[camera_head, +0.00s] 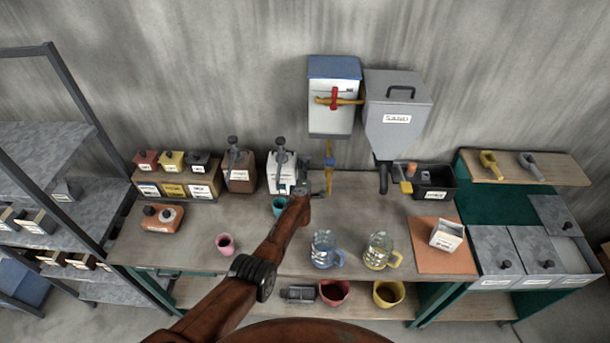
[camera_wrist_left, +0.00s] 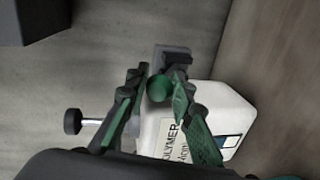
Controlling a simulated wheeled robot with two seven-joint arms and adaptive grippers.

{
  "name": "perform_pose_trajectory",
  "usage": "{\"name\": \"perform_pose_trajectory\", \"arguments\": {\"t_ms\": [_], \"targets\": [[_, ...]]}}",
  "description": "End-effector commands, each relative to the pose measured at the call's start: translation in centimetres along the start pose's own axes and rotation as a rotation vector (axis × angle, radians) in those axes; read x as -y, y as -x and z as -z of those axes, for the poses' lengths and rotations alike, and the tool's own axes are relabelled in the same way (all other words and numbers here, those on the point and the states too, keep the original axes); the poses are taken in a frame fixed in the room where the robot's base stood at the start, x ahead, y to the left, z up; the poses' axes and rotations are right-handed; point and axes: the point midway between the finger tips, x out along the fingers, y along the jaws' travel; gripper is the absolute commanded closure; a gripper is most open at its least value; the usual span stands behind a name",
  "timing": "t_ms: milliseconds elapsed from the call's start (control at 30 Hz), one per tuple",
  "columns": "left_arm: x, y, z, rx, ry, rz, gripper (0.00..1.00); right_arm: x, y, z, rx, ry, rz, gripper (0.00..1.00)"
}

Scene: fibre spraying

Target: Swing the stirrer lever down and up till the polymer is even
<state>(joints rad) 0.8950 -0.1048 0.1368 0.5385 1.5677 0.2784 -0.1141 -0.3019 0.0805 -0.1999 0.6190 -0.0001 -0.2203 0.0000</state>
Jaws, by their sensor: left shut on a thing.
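The white polymer container (camera_head: 275,177) stands at the back of the bench against the wall, with a dark fitting (camera_head: 280,151) on top. It also shows in the left wrist view (camera_wrist_left: 225,112), with part of its "POLYMER" label readable. My left gripper (camera_head: 304,188) is at the container's right front side. In the wrist view its green and black fingers (camera_wrist_left: 158,100) are shut on a round green knob (camera_wrist_left: 159,88), which looks like the end of the stirrer lever. The rest of the lever is mostly hidden. The polymer inside cannot be seen. My right gripper is not in view.
A brown container (camera_head: 239,176) is left of the polymer. A pink cup (camera_head: 225,243), a blue-handled jug (camera_head: 324,251) and a yellow-handled jug (camera_head: 379,252) stand in front. A grey hopper (camera_head: 396,115) hangs at right.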

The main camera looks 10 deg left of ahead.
Motion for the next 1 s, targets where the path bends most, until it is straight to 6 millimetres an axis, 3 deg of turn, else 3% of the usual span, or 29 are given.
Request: {"name": "perform_pose_trajectory", "arguments": {"t_ms": [33, 467, 500, 800, 1000], "targets": [[-1.09, -0.42, 0.60, -0.009, -0.007, -0.012, 1.00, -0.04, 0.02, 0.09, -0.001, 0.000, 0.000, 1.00], [-1.39, -0.59, 0.61, -0.009, -0.007, -0.014, 1.00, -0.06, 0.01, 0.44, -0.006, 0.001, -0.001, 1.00], [-1.41, -0.59, 0.62, -0.010, -0.008, -0.014, 0.76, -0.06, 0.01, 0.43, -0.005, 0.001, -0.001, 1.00], [-0.99, -0.47, 0.46, -0.006, -0.004, -0.008, 0.56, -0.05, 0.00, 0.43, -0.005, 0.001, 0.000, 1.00], [-0.66, -0.36, 0.31, -0.004, -0.002, -0.004, 0.56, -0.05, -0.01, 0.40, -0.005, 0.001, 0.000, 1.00]]}}
